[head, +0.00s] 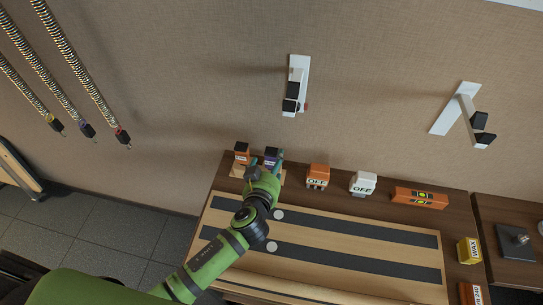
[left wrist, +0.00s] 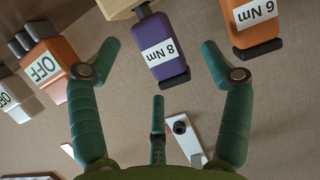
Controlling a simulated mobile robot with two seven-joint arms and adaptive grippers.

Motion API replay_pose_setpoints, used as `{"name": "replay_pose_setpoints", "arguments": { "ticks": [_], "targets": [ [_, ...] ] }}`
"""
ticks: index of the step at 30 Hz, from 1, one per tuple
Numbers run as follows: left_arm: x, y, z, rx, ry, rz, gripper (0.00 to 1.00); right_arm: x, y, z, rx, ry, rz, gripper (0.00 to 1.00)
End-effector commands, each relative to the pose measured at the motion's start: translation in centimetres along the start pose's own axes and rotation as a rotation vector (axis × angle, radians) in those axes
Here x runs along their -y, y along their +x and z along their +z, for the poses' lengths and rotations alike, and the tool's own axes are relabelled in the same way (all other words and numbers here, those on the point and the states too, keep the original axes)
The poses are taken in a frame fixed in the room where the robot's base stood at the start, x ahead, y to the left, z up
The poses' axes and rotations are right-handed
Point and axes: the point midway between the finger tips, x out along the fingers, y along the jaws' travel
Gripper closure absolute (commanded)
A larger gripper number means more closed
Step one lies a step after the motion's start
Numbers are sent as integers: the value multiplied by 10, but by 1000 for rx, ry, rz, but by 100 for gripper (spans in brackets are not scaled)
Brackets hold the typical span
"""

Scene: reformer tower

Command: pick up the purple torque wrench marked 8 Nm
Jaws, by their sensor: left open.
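The purple torque wrench (left wrist: 160,48) has a white label reading 8 Nm and a dark end cap. In the left wrist view it appears between the spread green fingers of my left gripper (left wrist: 160,58), with gaps on both sides. In the head view the purple wrench (head: 272,156) stands in a light wooden holder at the back left of the bench, partly hidden by my left gripper (head: 266,168). The gripper is open and holds nothing. An orange wrench marked 6 Nm (left wrist: 254,22) stands beside it, also seen in the head view (head: 242,153). My right gripper is out of view.
An orange OFF block (head: 317,176) and a white OFF block (head: 363,183) stand right of the holder. An orange level (head: 420,198) lies farther right. White wall brackets (head: 296,80) stick out above the bench.

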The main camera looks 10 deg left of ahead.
Motion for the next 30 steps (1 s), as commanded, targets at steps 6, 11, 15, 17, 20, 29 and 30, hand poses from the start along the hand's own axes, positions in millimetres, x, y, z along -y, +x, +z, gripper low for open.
{"name": "replay_pose_setpoints", "arguments": {
  "ticks": [6,11,15,17,20,29,30],
  "targets": [
    [-3,27,-3,-1,1,0,21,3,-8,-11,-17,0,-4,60],
    [-3,35,-2,0,-1,0,21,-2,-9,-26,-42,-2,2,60],
    [-3,35,-2,0,-1,1,21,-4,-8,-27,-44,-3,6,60],
    [-3,35,-2,0,-1,1,21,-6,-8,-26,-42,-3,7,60],
    [-3,35,-2,0,-1,0,57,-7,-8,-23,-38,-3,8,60],
    [-2,35,-2,-1,-1,0,88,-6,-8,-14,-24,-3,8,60],
    [-2,35,-2,-1,-1,0,88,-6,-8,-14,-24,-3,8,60]
  ]
}}
